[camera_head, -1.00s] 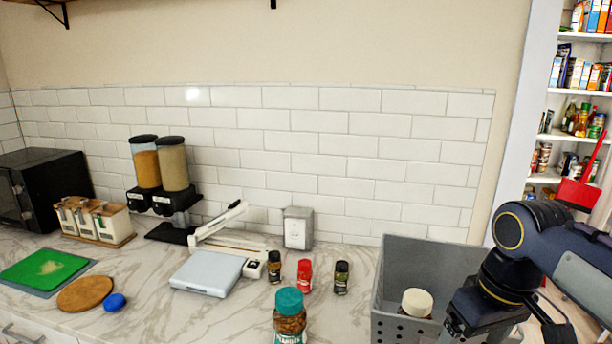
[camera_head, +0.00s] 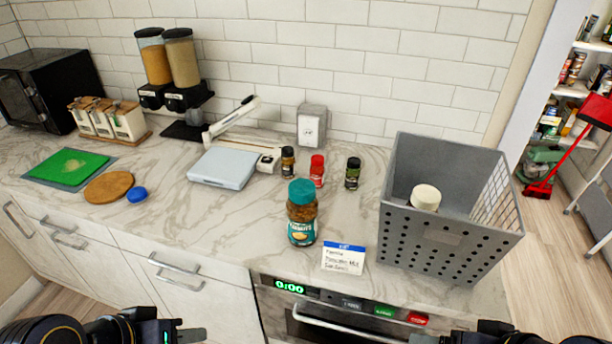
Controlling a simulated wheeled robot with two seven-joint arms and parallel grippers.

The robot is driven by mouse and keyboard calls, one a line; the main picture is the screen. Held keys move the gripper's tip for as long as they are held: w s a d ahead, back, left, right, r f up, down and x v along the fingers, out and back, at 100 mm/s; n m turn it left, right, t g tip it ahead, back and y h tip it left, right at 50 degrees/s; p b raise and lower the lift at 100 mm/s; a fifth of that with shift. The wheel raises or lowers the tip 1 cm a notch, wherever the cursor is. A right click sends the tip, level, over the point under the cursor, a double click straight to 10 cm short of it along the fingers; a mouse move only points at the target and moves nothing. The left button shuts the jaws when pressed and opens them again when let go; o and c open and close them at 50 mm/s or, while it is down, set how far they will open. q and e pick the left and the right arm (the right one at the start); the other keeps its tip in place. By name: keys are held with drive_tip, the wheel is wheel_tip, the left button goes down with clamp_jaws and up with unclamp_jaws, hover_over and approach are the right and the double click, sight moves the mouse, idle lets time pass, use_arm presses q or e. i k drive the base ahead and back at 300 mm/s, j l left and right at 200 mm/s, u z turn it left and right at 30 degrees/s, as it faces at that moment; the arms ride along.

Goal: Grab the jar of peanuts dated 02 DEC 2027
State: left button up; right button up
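A jar of peanuts (camera_head: 301,225) with a teal lid and teal label stands upright on the marble counter, near its front edge. No date can be read on it. A second jar (camera_head: 425,197) with a cream lid stands inside the grey crate (camera_head: 440,240); its lower part is hidden and its contents cannot be told. My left gripper (camera_head: 178,334) is at the bottom left, in front of the drawers and well away from the jar. My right gripper (camera_head: 432,338) barely shows at the bottom edge, below the crate. I see nothing held, and neither opening shows clearly.
A white card with a blue top (camera_head: 343,258) stands right of the peanut jar. Three small spice jars (camera_head: 317,171) stand behind it. A kitchen scale (camera_head: 224,168) is to the left. An oven (camera_head: 340,310) lies below.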

sight(301, 204)
drive_tip(key=i+j, duration=0.1)
drive_tip(key=j, duration=0.3)
drive_tip(key=i+j, duration=0.1)
drive_tip(key=j, duration=0.3)
drive_tip(key=i+j, duration=0.1)
drive_tip(key=j, duration=0.3)
drive_tip(key=i+j, duration=0.1)
drive_tip(key=j, duration=0.3)
